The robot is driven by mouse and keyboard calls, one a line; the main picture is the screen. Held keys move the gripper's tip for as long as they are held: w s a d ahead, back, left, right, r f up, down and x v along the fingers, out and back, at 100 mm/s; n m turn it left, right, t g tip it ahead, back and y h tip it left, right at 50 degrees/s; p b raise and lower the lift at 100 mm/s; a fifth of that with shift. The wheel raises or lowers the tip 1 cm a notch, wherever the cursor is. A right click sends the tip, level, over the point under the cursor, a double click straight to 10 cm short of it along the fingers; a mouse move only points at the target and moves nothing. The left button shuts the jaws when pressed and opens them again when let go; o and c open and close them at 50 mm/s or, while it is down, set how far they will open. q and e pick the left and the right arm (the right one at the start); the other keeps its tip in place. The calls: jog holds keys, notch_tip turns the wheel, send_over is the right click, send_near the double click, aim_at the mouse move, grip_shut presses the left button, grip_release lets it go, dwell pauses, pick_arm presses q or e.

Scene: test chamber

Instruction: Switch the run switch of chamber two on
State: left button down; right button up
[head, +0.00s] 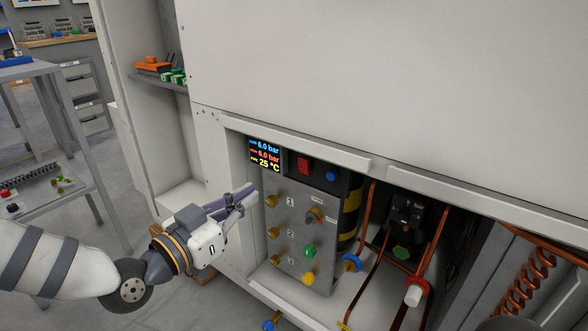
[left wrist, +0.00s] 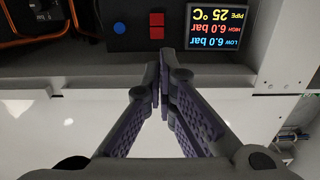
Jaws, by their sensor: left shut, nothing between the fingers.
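A grey control panel (head: 297,225) sits in a recess of the big white cabinet. Red switches (head: 304,167) are near its top, right of a display (head: 265,154). In the left wrist view two red rockers (left wrist: 157,26) sit one beyond the other, beside a blue button (left wrist: 119,27). I cannot read which one belongs to chamber two, nor their on or off position. My left gripper (head: 252,192) is shut and empty, in front of the panel's left edge, below the display. In the left wrist view its closed fingertips (left wrist: 160,58) point toward the red rockers, apparently apart from them.
The panel face carries brass knobs, a green knob (head: 309,251) and a yellow knob (head: 308,278). Copper pipes, a blue valve (head: 351,262) and a black pressure device (head: 405,221) lie right of it. A cabinet ledge (head: 362,164) overhangs the recess. A shelving table (head: 40,130) stands left.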

aim_at(301, 162)
pick_arm(q)
jog(key=b+x, duration=0.2)
jog(key=x, duration=0.5)
jog(key=b+x, duration=0.2)
jog(key=x, duration=0.5)
jog(key=shift+f, duration=0.25)
jog(key=shift+r, duration=0.1)
